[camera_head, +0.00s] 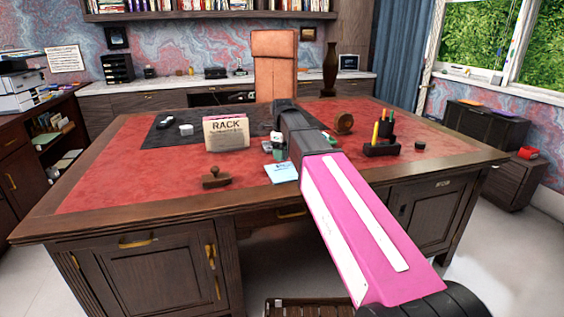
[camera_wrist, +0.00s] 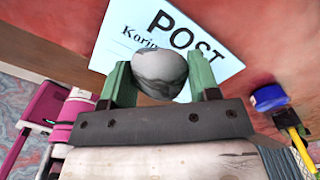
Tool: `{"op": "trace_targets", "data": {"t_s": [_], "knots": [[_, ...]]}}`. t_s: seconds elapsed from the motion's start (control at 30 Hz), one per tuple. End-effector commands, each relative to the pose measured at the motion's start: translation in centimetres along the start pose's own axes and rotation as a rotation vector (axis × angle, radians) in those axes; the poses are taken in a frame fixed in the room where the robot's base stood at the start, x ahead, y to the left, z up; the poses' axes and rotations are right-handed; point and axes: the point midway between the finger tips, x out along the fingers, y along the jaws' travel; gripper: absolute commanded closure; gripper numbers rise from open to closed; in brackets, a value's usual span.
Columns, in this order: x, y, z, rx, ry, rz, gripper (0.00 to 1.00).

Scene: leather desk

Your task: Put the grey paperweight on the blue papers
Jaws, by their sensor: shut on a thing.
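The grey paperweight (camera_wrist: 160,70) is a smooth, veined stone, held between the two green fingers of my gripper (camera_wrist: 159,84). The light blue papers (camera_wrist: 128,18) with the word POST lie beyond it in the wrist view, partly hidden by the stone and fingers. In the head view the blue papers (camera_head: 282,174) lie flat on the red desk top near its front edge. My gripper (camera_head: 277,148) is just behind and above them there. I cannot tell whether the stone touches the papers.
A RACK holder (camera_head: 226,134) stands left of the papers, with a wooden stamp (camera_head: 215,178) in front of it. A pen holder (camera_head: 381,148) and a round wooden item (camera_head: 343,123) stand to the right. A blue-lidded jar (camera_wrist: 270,97) is close on the right in the wrist view.

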Motion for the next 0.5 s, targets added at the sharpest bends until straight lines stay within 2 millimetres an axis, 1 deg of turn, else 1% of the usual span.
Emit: {"op": "trace_targets", "data": {"t_s": [0.2, 0.27, 0.33, 0.5], "knots": [[2.7, 0.1, 0.0, 0.0, 0.001, 0.001, 0.72], [3.3, 0.1, 0.0, 0.0, 0.001, 0.001, 0.72], [3.6, 0.1, 0.0, 0.0, 0.001, 0.001, 0.72], [3.6, 0.0, 0.1, -0.001, 0.0, 0.0, 0.72]]}}
